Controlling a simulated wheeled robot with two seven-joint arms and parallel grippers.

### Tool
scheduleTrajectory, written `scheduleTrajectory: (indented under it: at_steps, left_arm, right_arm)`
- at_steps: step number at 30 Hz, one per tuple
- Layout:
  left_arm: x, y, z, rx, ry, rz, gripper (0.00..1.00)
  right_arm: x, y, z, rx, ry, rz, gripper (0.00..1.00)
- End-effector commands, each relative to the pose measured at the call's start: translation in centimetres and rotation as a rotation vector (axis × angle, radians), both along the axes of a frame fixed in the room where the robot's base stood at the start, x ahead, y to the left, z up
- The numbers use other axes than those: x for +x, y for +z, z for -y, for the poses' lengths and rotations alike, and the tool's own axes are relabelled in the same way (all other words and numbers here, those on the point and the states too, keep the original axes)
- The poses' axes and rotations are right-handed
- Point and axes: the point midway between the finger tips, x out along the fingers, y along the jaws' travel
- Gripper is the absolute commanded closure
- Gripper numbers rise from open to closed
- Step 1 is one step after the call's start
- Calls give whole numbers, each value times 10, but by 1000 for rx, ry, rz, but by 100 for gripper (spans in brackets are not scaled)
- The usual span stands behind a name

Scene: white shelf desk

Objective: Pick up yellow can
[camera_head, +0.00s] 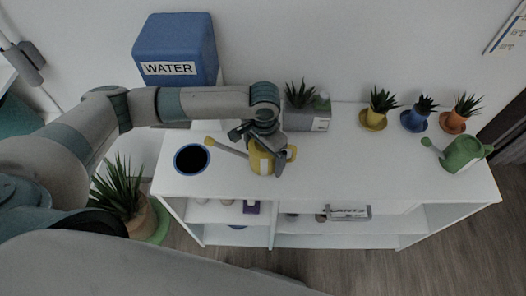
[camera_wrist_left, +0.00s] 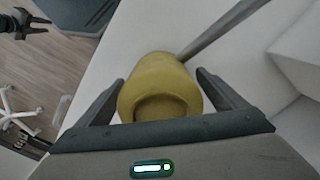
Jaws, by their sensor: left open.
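The yellow can (camera_head: 259,161) is a watering can standing on the white desk top. Its long spout points left and its handle is on the right. My left gripper (camera_head: 262,150) is over it from above, partly hiding its body. In the left wrist view the yellow can (camera_wrist_left: 160,90) sits between the two spread fingers of my left gripper (camera_wrist_left: 161,95). Gaps show beside it, so the gripper is open around the can. My right gripper is not in the head view.
A blue WATER container (camera_head: 177,42) stands at the back left. A dark blue-rimmed pot (camera_head: 192,159) is left of the can. A grey planter (camera_head: 308,117) is behind it. Small potted plants (camera_head: 374,118) and a green watering can (camera_head: 463,153) are at the right. The desk's middle right is clear.

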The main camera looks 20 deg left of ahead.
Motion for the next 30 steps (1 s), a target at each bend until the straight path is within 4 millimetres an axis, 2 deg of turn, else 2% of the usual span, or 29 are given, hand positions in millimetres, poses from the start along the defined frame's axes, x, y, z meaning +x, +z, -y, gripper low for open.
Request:
scheduleTrajectory:
  at_steps: [10,16,30]
  left_arm:
    - [0,0,0,0,0,0,9]
    - [0,1,0,0,1,0,57]
    - [0,5,0,-1,1,0,58]
  right_arm:
    - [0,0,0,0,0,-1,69]
    - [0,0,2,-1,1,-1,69]
    - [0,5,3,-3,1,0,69]
